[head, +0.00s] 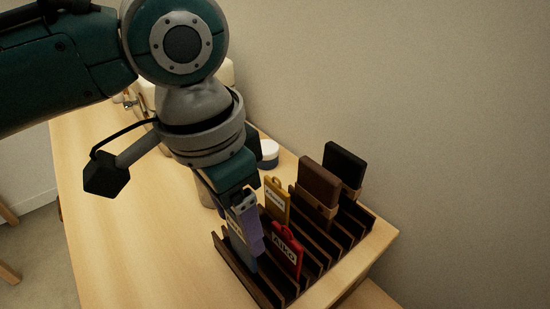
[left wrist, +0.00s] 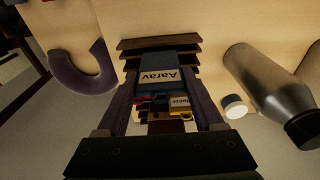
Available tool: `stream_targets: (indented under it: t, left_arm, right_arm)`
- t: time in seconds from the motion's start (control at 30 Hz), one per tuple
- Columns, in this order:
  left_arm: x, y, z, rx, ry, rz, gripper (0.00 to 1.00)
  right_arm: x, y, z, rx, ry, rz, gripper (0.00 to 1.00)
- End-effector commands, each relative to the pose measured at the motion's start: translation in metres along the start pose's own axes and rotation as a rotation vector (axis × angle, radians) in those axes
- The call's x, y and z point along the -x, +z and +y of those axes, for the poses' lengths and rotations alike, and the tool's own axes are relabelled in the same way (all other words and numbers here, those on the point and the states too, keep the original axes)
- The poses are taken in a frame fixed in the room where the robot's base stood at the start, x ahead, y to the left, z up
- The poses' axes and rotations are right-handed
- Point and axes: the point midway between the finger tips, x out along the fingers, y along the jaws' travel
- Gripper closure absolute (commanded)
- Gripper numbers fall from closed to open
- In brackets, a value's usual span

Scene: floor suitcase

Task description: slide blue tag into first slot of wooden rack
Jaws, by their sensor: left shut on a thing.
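The wooden rack (head: 325,257), dark and slatted, stands at the right end of the table. My left gripper (head: 246,226) is above its left end, shut on the blue tag (head: 241,253). The tag hangs upright with its lower part at the leftmost slot; how deep it sits is hidden. In the left wrist view the blue tag (left wrist: 168,66) is between the fingers, its "Aarav" label upside down, with a rack slat (left wrist: 150,43) beyond it. A red tag (head: 287,250) and a yellow tag (head: 277,200) stand in other slots. My right gripper is not in view.
Brown (head: 318,184) and black (head: 344,166) flat items stand in the rack's right part. A white-lidded jar (head: 268,153) is behind the rack. The left wrist view shows a metal bottle (left wrist: 268,90) and a purple curved object (left wrist: 80,82). The table's left front is clear.

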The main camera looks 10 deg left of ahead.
Motion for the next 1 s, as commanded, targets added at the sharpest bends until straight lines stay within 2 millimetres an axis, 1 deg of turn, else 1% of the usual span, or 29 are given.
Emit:
stream_targets:
  t: [0.1,0.23,0.3,0.53,0.67,0.7,0.93,1.0]
  left_arm:
    - [-0.021,0.003,0.001,0.000,0.001,-0.002,0.84]
    - [-0.038,0.005,0.001,-0.001,0.000,-0.002,0.84]
    - [-0.041,0.005,0.000,-0.001,0.000,0.000,0.84]
    - [-0.040,0.005,0.000,-0.001,0.000,0.000,0.84]
    - [-0.044,0.006,0.000,0.000,0.000,-0.001,0.84]
    - [-0.043,0.005,0.000,-0.001,0.000,0.000,0.28]
    - [-0.043,0.005,0.000,-0.001,0.000,0.000,0.02]
    - [-0.043,0.005,0.000,-0.001,0.000,0.000,0.01]
  right_arm:
    - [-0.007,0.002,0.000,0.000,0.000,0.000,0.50]
    - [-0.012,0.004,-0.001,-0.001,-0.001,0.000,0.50]
    - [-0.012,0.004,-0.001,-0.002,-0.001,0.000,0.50]
    - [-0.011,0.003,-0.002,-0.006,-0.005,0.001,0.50]
    - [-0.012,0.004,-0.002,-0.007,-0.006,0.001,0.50]
    - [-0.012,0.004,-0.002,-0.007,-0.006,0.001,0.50]
    - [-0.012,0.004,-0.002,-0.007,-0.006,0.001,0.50]
    - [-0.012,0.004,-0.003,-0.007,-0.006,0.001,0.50]
